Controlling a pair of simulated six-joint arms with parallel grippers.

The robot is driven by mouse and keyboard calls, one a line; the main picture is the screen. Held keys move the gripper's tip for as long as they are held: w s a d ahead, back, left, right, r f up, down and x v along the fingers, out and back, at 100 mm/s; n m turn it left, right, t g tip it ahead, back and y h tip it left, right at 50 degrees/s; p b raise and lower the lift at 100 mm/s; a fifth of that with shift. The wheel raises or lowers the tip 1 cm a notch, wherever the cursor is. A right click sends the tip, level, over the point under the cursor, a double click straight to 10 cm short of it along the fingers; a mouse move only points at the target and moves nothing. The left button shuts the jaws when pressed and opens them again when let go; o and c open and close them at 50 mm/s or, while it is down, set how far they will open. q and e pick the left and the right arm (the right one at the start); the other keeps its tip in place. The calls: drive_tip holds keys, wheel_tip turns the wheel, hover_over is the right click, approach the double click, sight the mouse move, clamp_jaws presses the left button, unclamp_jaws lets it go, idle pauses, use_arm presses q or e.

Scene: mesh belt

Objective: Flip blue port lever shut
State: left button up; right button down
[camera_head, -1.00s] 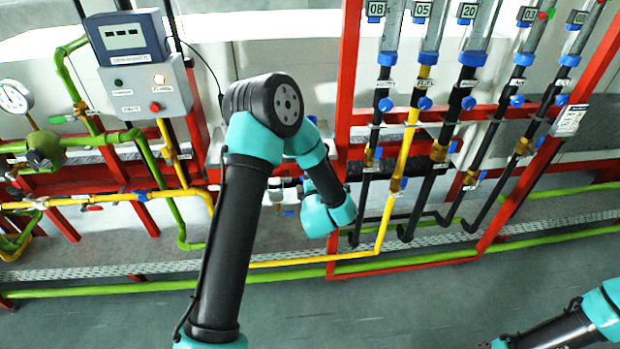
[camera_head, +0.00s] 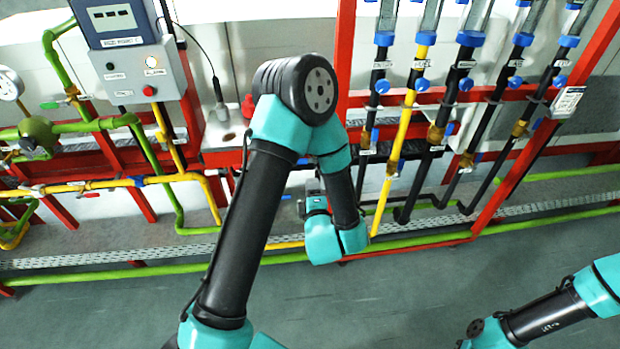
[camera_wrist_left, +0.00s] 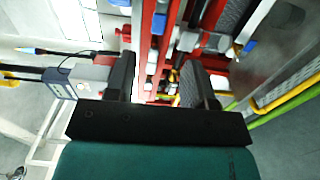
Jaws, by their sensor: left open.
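Several small blue handles show in the camera_head view. One blue lever (camera_head: 137,181) sits on the yellow pipe at the left, and others, such as a blue handle (camera_head: 466,84), sit on the pipes at the right. I cannot tell which is the port lever. My left arm reaches towards the rack, and its wrist hides its fingertips there. In the left wrist view my left gripper (camera_wrist_left: 160,84) is open, its two dark fingers apart with nothing clearly between them. Blue parts (camera_wrist_left: 249,46) and grey fittings lie beyond the fingers, blurred. My right gripper does not show.
A red frame (camera_head: 345,60) carries yellow and black pipes at the right. A grey control box (camera_head: 140,77) and green pipes stand at the left. A green pipe (camera_head: 120,275) runs low along the wall. The grey floor (camera_head: 400,300) in front is clear.

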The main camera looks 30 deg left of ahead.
use_arm(q)
drive_tip(key=v, duration=0.4)
idle(0.4)
wheel_tip(320, 180, down, 15)
drive_tip(key=d+m+g+h, duration=0.2)
drive_tip(key=m+g+h, duration=0.3)
drive_tip(key=m+h, duration=0.5)
drive_tip(key=s+d+f+m+g+h, duration=0.2)
drive_tip(key=s+f+m+g+h, duration=0.2)
drive_tip(key=s+f+m+g, duration=0.4)
drive_tip(key=s+m, duration=0.4)
drive_tip(key=m, duration=0.1)
drive_tip(key=shift+d+f+g+h, duration=0.3)
drive_tip(key=shift+d+h, duration=0.1)
